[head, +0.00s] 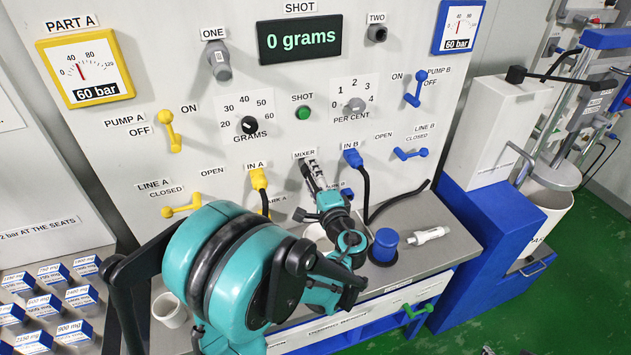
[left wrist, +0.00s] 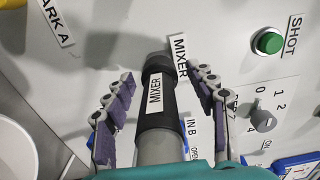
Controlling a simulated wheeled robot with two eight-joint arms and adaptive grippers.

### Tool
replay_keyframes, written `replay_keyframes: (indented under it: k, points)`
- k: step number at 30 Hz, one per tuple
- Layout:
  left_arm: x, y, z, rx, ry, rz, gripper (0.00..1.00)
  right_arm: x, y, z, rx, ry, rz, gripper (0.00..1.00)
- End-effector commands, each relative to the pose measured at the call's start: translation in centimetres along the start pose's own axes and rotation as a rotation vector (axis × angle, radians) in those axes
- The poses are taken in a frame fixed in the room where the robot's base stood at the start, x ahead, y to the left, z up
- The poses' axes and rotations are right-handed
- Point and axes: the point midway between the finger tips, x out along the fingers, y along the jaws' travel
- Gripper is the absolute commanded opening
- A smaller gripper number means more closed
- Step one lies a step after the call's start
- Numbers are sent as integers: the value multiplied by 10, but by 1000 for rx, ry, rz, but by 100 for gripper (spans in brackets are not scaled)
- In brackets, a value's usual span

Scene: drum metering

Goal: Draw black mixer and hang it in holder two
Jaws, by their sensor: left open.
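The black mixer (left wrist: 157,112), with a white MIXER label, sticks out of the panel in the left wrist view, its far end at the panel beside the MIXER sign (left wrist: 179,56). My left gripper (left wrist: 161,76) is open, one finger on each side of the mixer, with gaps visible. In the head view my left gripper (head: 316,176) is at the panel below the MIXER sign and largely hides the mixer. Holder two (head: 377,34), under the TWO sign, is at the panel's top right and looks empty. My right gripper is not in view.
A grey piece (head: 219,65) hangs at holder ONE. The display (head: 300,40) reads 0 grams.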

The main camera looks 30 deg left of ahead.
Motion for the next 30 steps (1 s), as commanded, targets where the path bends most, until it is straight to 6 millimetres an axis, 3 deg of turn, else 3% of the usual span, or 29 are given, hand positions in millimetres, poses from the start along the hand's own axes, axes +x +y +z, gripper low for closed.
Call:
replay_keyframes:
  k: [7, 13, 30]
  points:
    - [1, 0, 0, 0, -1, 0, 54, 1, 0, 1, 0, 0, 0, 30]
    - [0, 0, 0, 0, -1, 0, 1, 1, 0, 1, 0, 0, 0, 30]
    - [-13, 0, 0, 0, 1, 0, 0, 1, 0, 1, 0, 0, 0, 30]
